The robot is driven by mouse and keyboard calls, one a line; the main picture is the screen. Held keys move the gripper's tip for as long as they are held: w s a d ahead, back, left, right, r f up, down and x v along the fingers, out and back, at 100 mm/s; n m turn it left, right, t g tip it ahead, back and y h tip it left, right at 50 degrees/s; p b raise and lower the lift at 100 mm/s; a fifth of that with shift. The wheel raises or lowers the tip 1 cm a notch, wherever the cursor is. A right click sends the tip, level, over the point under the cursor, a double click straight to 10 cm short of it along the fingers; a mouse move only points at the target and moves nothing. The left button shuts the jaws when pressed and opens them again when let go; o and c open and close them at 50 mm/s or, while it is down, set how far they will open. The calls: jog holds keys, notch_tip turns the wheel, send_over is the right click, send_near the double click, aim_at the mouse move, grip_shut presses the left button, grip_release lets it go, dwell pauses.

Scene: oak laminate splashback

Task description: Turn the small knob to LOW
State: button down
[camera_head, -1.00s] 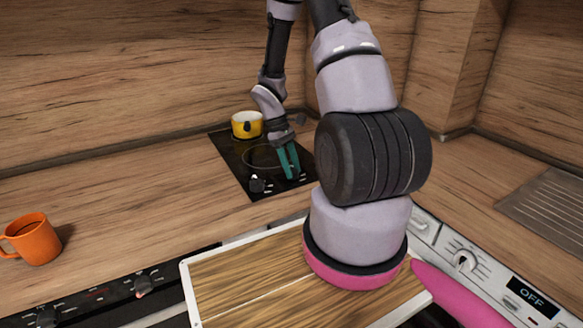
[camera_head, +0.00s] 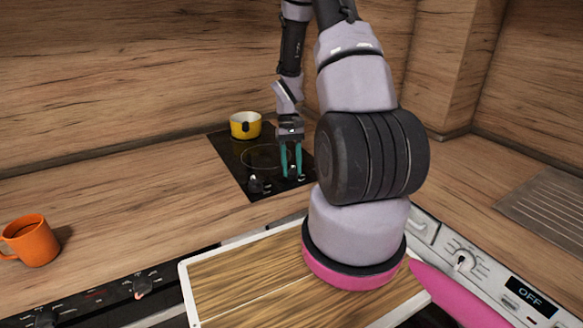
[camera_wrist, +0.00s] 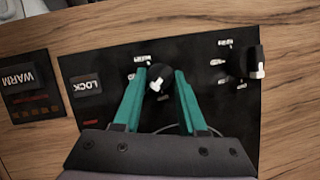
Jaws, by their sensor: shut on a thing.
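The small black knob (camera_wrist: 158,82) with a white pointer stands on the black cooktop panel (camera_wrist: 105,60). My gripper (camera_wrist: 160,74) has its two teal fingers on either side of this knob and is shut on it. The pointer faces the lower part of the wrist view. Small white labels around the knob are too blurred to read. In the head view, my gripper (camera_head: 291,176) points down at the cooktop's front right, and its fingers largely hide the knob.
A second black knob (camera_wrist: 256,64) stands on the panel; in the head view it (camera_head: 256,183) is left of my gripper. LOCK (camera_wrist: 87,86) and WARM (camera_wrist: 16,77) pads show upside down. A yellow pot (camera_head: 245,125) sits behind. An orange mug (camera_head: 32,240) stands far left.

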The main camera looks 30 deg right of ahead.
dwell(0.3)
jog(key=shift+c, duration=2.3)
grip_release()
jog(key=shift+r, duration=0.1)
jog(key=v, duration=1)
jog(key=shift+d+r, duration=0.15)
jog(key=shift+r, duration=0.15)
jog(key=shift+w, duration=0.1)
